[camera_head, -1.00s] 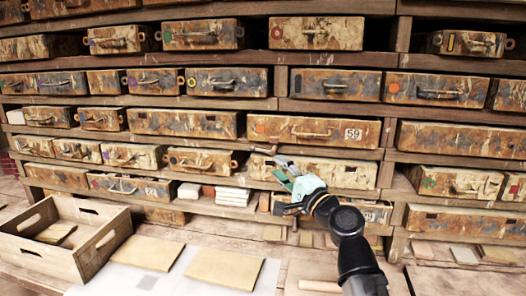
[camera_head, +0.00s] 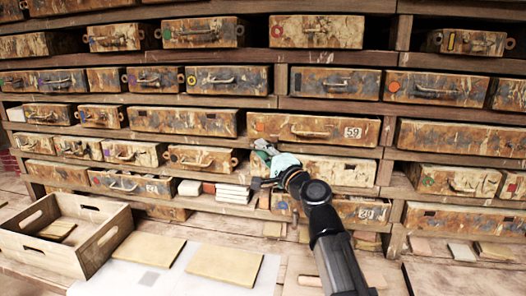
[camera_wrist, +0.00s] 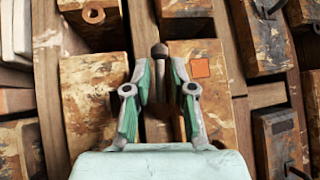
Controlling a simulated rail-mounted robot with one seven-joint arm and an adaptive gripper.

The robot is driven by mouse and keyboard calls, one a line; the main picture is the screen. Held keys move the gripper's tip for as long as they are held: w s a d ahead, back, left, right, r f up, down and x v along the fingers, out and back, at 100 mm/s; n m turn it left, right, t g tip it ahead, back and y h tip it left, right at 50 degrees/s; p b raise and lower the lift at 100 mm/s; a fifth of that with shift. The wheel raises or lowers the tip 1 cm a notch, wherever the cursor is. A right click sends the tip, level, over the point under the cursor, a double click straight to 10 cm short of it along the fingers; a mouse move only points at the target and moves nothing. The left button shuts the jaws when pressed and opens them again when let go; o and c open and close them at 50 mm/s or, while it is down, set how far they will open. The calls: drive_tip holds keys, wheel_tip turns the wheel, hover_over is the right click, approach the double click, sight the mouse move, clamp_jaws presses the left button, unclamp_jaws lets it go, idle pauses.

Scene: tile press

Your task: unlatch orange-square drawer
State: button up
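The orange-square drawer (camera_head: 300,128) has a weathered rust-and-cream front with a bar handle and a "59" label. Its orange square (camera_head: 259,127) is near the left end; the square also shows in the wrist view (camera_wrist: 201,67), right of my fingers. My gripper (camera_head: 262,148) is just below that end of the drawer. In the wrist view, my gripper (camera_wrist: 159,68) has its fingers apart, one on each side of a brown round-headed peg (camera_wrist: 160,52) beside the drawer's edge. Gaps show between peg and fingers, so I see no grip. The drawer looks shut.
Another weathered drawer (camera_wrist: 95,110) lies on the other side of the peg in the wrist view. White tiles (camera_head: 233,192) are stacked in a slot lower left of my gripper. A wooden crate (camera_head: 105,243) and yellow tiles (camera_head: 224,265) lie on the bench.

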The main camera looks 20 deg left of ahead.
clamp_jaws()
drive_tip(key=shift+r, duration=0.1)
drive_tip(key=n+g+p, duration=0.1)
drive_tip(key=p, duration=0.1)
drive_tip(key=shift+f+h+p, duration=0.3)
drive_tip(key=shift+h+p, duration=0.1)
drive_tip(key=o, duration=0.5)
unclamp_jaws()
drive_tip(key=shift+a, duration=0.15)
drive_tip(key=shift+o, duration=0.2)
